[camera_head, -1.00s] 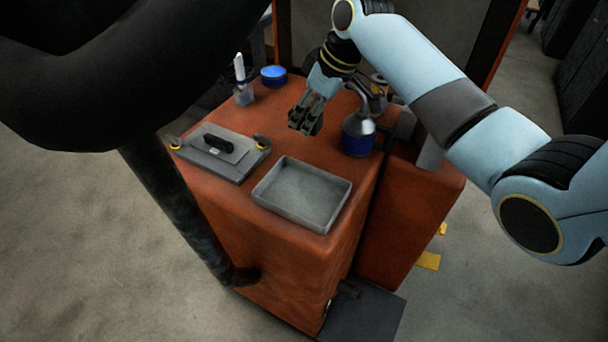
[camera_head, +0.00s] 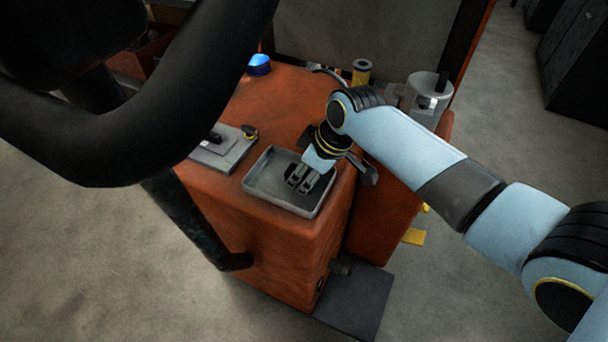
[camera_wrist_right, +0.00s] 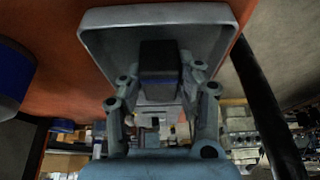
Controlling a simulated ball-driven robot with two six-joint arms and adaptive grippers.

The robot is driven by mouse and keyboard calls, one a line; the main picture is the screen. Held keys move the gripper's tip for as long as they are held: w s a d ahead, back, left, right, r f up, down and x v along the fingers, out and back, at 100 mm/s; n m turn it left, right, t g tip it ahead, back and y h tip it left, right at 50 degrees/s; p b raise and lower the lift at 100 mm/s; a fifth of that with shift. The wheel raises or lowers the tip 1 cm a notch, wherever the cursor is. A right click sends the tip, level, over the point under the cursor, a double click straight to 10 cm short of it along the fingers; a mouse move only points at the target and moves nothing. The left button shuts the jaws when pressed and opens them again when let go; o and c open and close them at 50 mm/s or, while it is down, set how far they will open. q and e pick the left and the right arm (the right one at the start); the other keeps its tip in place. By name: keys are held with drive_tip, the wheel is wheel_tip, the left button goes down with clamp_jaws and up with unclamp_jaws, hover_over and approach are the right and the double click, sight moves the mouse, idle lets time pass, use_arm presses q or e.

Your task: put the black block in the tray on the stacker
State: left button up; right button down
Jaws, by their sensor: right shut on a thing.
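The grey tray (camera_head: 262,192) lies on the orange top of the stacker (camera_head: 290,92), near its front right edge. My right gripper (camera_head: 301,182) points down over the tray's inside. In the right wrist view, my right gripper (camera_wrist_right: 160,88) is shut on the black block (camera_wrist_right: 160,58). The block's dark face shows against the tray (camera_wrist_right: 205,30) behind it. In the head view the fingers mostly hide the block. I cannot tell whether it touches the tray floor. My left gripper is not in view.
A grey plate (camera_head: 222,152) with a black handle sits left of the tray. A blue round thing (camera_head: 259,65) stands at the back left. A thick black bar (camera_head: 120,150) crosses the left of the view. A blue thing (camera_wrist_right: 12,75) shows in the right wrist view.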

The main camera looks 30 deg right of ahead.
drive_tip(key=shift+f, duration=0.55)
drive_tip(key=shift+f, duration=0.1)
drive_tip(key=c, duration=0.9)
unclamp_jaws()
drive_tip(key=p+v, duration=0.1)
drive_tip(key=v, duration=1.1)
drive_tip(key=shift+w, duration=0.1)
